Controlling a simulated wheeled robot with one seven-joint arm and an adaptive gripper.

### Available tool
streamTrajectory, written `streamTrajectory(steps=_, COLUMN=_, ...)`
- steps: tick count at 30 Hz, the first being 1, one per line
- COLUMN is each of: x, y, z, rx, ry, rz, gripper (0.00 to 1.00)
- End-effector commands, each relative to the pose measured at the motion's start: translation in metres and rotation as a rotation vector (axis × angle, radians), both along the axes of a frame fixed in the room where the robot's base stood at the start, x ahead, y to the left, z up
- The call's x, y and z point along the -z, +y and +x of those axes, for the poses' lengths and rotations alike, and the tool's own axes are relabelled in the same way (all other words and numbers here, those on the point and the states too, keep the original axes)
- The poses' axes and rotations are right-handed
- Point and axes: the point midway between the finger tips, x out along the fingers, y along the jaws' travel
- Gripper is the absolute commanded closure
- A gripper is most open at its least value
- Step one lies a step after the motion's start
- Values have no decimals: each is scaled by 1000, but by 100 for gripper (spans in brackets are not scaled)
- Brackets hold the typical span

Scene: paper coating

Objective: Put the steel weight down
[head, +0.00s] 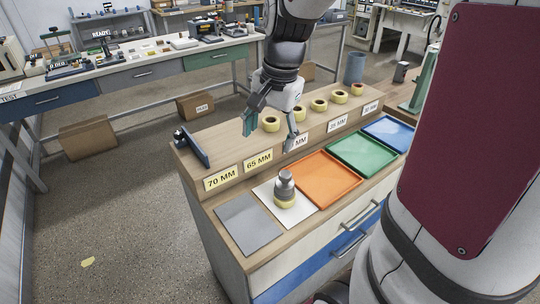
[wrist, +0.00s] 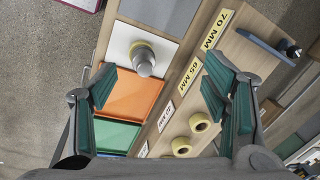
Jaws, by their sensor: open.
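The steel weight (head: 285,182) stands upright on a yellow tape roll (head: 285,202), which sits on the white panel (head: 304,212) at the front of the workbench. I cannot tell whether the weight rests on top of the roll or partly inside its core. The weight also shows in the wrist view (wrist: 144,64), with the roll's yellow rim (wrist: 140,45) behind it. My gripper (head: 269,138) is open and empty, its teal fingers spread. It hangs above the raised back shelf, behind the weight and apart from it. It also shows in the wrist view (wrist: 160,88).
A grey panel (head: 248,223) lies left of the white one; orange (head: 325,178), green (head: 362,154) and blue (head: 390,132) trays lie right. Several tape rolls (head: 319,104) stand on the shelf behind size labels. A dark stand (head: 191,146) is at the shelf's left end.

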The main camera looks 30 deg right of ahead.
Motion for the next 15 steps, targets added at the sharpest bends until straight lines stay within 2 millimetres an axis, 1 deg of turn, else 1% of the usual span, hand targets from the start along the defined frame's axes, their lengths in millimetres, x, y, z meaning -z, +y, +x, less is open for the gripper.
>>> streamTrajectory(steps=1, x=-15, y=14, z=-11, rx=-93, ry=-39, rz=-12, gripper=31)
streamTrajectory(steps=6, x=-49, y=51, z=-52, rx=-426, ry=-142, rz=-93, gripper=31)
streamTrajectory(steps=9, x=-62, y=68, z=-78, rx=-617, ry=-197, rz=-162, gripper=31)
streamTrajectory(steps=12, x=-70, y=81, z=-103, rx=-786, ry=-241, rz=-239, gripper=31)
streamTrajectory(steps=15, x=-74, y=90, z=-122, rx=-918, ry=-272, rz=-309, gripper=31)
